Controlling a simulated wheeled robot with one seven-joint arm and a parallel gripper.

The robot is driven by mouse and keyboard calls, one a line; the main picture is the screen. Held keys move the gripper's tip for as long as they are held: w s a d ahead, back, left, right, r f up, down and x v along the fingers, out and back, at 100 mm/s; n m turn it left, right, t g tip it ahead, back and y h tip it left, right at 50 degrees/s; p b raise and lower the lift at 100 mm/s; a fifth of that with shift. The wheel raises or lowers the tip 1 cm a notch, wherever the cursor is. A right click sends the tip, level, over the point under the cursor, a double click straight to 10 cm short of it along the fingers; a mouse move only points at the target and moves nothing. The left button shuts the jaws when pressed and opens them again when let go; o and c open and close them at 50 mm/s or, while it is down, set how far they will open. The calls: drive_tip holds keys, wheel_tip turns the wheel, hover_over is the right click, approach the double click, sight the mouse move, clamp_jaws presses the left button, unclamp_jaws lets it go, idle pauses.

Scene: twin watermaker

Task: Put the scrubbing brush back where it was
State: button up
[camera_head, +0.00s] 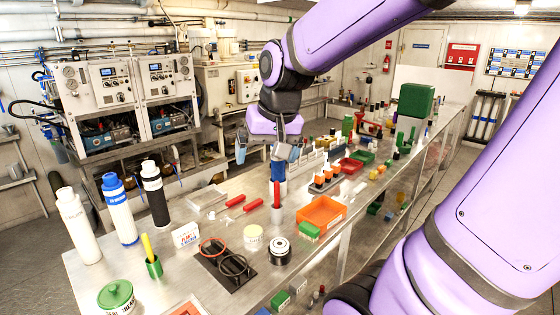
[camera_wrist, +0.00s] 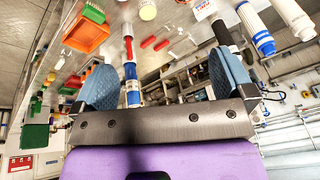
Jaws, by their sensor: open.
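My gripper (camera_head: 264,154) hangs over the middle of the bench, its blue-grey fingers spread wide; it also shows in the wrist view (camera_wrist: 163,65). Nothing is between its fingers. I cannot tell for certain which thing is the scrubbing brush. A yellow handle (camera_head: 147,246) leans in a green cup (camera_head: 154,268) at front left.
Several bottles, including a blue-and-white one (camera_head: 120,212), stand at left. Two red bars (camera_head: 244,204) lie behind the grey cup. An orange tray (camera_head: 321,213) and a dark round pot (camera_head: 279,250) stand near. A dark mat (camera_head: 222,269) holds rings. Racks and small items crowd the far bench.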

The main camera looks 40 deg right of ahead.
drive_tip(key=s+a+r+n, duration=0.1)
drive_tip(key=s+a+n, duration=0.1)
drive_tip(key=s, duration=0.3)
drive_tip(key=s+a+r+n+t, duration=0.1)
drive_tip(key=s+a+r+n, duration=0.1)
drive_tip(key=s, duration=0.3)
drive_tip(key=shift+a+n, duration=0.4)
drive_tip(key=shift+a, duration=0.45)
